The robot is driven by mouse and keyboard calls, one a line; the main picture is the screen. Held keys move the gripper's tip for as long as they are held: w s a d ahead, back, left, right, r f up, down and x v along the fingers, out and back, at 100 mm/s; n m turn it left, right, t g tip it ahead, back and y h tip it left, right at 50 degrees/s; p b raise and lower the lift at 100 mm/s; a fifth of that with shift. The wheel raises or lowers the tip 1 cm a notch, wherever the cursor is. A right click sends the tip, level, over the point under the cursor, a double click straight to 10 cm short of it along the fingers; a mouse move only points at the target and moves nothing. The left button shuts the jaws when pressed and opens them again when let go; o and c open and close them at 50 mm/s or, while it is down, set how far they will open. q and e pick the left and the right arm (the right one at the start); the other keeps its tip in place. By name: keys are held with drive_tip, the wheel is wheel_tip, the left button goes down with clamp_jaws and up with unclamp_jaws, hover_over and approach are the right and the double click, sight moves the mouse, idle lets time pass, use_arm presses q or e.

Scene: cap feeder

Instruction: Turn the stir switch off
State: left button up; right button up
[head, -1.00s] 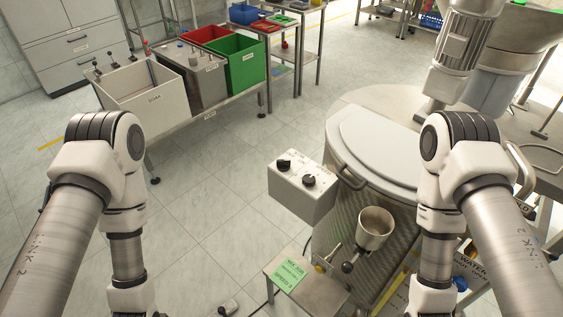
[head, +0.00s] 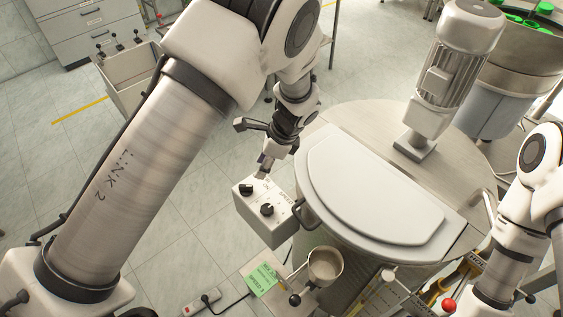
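A pale grey control box (head: 275,229) is fixed at the left side of the mixing vessel, with two black knobs on its sloped top. The left knob (head: 248,190) and the right knob (head: 267,209) stand apart; the lettering beside them is too small to read surely, so I cannot tell their settings. My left gripper (head: 252,146) is above and behind the box, its fingers spread and nothing between them. One fingertip hangs close above the box's back edge near the left knob; I cannot tell whether it touches. My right arm is at the right edge, its gripper out of view.
The vessel's white lid (head: 375,190) and grey motor (head: 460,60) stand right of the box. A metal cup (head: 325,265) sits below the lid. A green note (head: 263,279) lies on a small stand. A power strip (head: 201,302) and cable lie on the floor.

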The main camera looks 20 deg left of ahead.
sight(247, 185)
use_arm(q)
drive_tip(key=a+f, duration=0.1)
drive_tip(key=s+a+b, duration=0.1)
drive_tip(key=a+f+b, duration=0.1)
drive_tip(key=shift+s+f, duration=0.3)
drive_tip(key=shift+f, duration=0.05)
drive_tip(key=f+b, duration=0.2)
drive_tip(key=b, duration=0.1)
drive_tip(key=f+b, duration=0.2)
drive_tip(key=b, duration=0.1)
drive_tip(key=shift+s+a+f, duration=0.15)
drive_tip(key=shift+s+f, duration=0.05)
drive_tip(key=shift+f, duration=0.15)
drive_tip(key=shift+w+a+f, duration=0.1)
drive_tip(key=shift+a+f, duration=0.1)
drive_tip(key=shift+a, duration=0.3)
drive_tip(key=shift+s+r, duration=0.2)
drive_tip(key=shift+s, duration=0.05)
drive_tip(key=shift+d, duration=0.1)
clamp_jaws()
use_arm(e)
wheel_tip(247, 185, down, 8)
drive_tip(key=shift+s+a+f, duration=0.2)
drive_tip(key=shift+s+a, duration=0.1)
drive_tip(key=shift+a, duration=0.1)
